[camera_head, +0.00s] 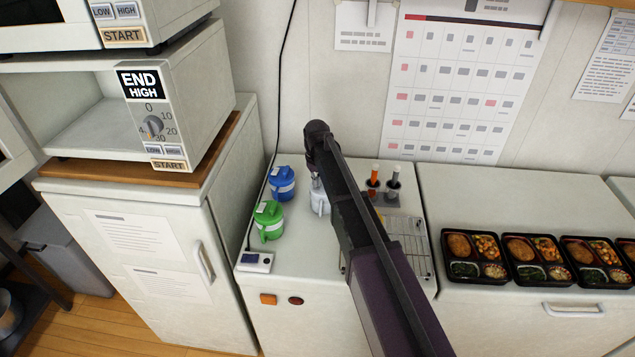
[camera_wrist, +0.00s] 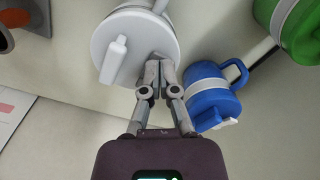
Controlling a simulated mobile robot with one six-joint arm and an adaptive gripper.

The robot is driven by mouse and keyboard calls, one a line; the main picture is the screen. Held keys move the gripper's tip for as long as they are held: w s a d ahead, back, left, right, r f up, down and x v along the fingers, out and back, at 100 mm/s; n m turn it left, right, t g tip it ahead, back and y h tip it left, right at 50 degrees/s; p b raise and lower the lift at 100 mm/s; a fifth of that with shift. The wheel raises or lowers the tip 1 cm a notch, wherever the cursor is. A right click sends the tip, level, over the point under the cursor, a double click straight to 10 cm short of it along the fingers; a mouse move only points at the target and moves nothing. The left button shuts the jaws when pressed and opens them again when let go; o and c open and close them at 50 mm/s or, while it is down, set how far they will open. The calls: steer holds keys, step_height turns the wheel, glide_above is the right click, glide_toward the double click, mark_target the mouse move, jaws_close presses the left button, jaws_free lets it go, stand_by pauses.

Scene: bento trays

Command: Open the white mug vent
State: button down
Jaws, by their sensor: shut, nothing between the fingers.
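The white mug (camera_head: 319,201) stands on the white counter behind my arm, which hides part of it in the head view. In the wrist view I look at its round lid (camera_wrist: 102,40), with the white vent tab (camera_wrist: 115,60) lying across it and reaching to the rim. I cannot tell whether the vent is open. My gripper (camera_wrist: 159,65) is shut and empty, its fingertips at the lid's edge beside the tab. I cannot tell whether they touch the lid. In the head view the gripper (camera_head: 316,180) is just above the mug, partly hidden by my arm.
A blue mug (camera_head: 283,183) stands close to the left of the white one, and a green mug (camera_head: 268,221) stands nearer the front. A holder with an orange and a grey-topped item (camera_head: 393,178) is to the right. Bento trays (camera_head: 475,272) line the right counter.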

steer(key=shift+r+p, duration=3.2)
steer(key=shift+r, duration=0.15)
steer(key=shift+s+f, duration=0.1)
steer(key=shift+s, duration=0.05)
